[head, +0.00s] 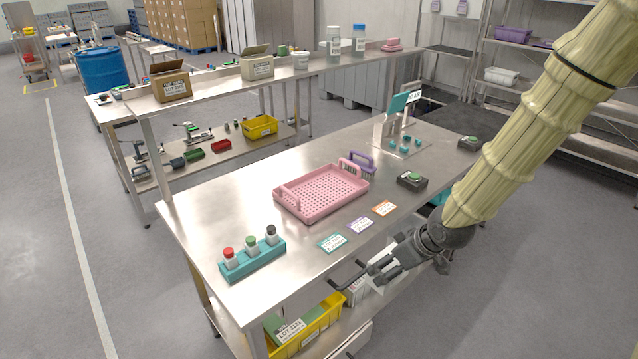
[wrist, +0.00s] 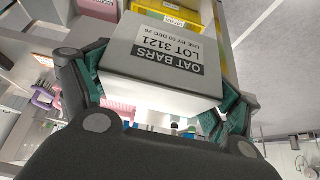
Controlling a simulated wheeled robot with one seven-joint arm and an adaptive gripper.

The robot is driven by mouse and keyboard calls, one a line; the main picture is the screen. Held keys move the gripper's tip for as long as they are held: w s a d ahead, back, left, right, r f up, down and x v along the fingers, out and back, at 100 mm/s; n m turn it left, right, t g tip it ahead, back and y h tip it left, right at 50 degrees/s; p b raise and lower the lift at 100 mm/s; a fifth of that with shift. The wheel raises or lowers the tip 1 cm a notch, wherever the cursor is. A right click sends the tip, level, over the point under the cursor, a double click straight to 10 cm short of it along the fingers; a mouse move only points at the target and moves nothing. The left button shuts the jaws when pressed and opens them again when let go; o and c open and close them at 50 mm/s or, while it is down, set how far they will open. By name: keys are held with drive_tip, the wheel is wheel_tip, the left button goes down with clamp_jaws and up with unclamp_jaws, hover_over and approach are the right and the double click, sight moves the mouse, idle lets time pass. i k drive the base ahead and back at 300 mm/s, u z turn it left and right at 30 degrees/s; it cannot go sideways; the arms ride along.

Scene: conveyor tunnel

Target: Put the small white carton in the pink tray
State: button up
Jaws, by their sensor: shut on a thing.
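A pale carton (wrist: 145,80) labelled "OAT BARS LOT 3121" fills the middle of the wrist view. My gripper (wrist: 160,98) is shut on it, with a green pad against each side. In the head view my gripper (head: 385,270) is at the near edge of the steel table, low and in front of it. A white box partly shows beside the fingers there, but I cannot tell if it is the held one. The pink tray (head: 327,205) lies empty on the table, beyond and left of my gripper. It has perforated sides and raised end handles.
The steel table (head: 240,190) also bears a teal rack (head: 252,262) with three capped bottles, several label cards (head: 359,226), a purple basket (head: 362,160) and a black device (head: 412,181). A yellow bin (head: 310,332) stands on the shelf below. Table space left of the tray is clear.

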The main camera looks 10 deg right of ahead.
sight(321, 193)
drive_tip(key=i, duration=1.1)
